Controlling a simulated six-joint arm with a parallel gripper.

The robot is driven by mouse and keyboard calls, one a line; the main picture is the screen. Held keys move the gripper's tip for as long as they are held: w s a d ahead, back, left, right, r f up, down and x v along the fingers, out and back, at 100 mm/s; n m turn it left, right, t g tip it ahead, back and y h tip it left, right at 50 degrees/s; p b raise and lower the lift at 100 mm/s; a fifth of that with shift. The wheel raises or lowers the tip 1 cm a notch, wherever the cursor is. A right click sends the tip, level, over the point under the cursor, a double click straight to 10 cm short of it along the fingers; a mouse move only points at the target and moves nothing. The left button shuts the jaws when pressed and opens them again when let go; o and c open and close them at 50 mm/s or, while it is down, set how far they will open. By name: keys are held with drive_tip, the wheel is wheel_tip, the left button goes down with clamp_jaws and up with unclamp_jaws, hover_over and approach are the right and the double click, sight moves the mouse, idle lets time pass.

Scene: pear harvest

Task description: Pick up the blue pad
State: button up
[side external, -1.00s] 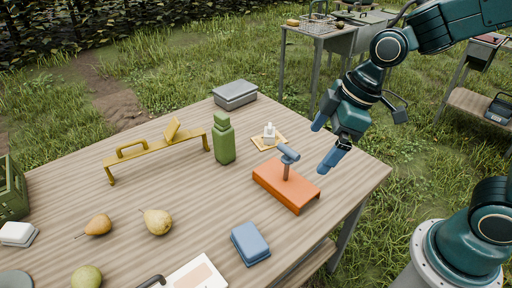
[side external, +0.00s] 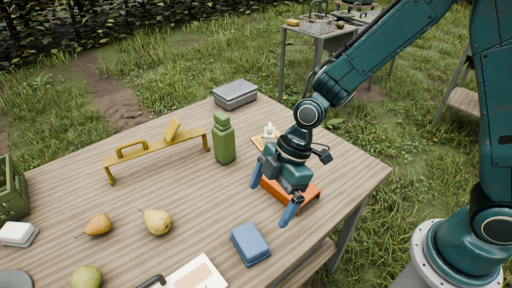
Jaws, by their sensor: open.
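The blue pad (side external: 250,243) lies flat on the wooden table near its front edge, right of the pears. It looks like a small rounded block and is fully visible. My gripper (side external: 272,206) is open and empty, with its two blue fingers spread and pointing down. It hangs above the table, up and to the right of the pad in the picture, and apart from it. My gripper hides much of the orange stand behind it.
The orange stand (side external: 308,197) is partly hidden behind my gripper. A green bottle (side external: 225,143), a yellow rack (side external: 150,150) and a grey box (side external: 235,95) stand farther back. A pear (side external: 158,222) lies left of the pad, and a white card (side external: 198,275) lies below-left of it.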

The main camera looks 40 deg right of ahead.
sight(250, 238)
drive_tip(key=shift+a+f, duration=0.1)
drive_tip(key=shift+f, duration=0.05)
drive_tip(key=shift+x, duration=4.1)
drive_tip(key=shift+f, duration=0.1)
drive_tip(key=shift+x, duration=2.5)
drive_tip(key=shift+c, duration=0.4)
drive_tip(key=c, duration=0.7)
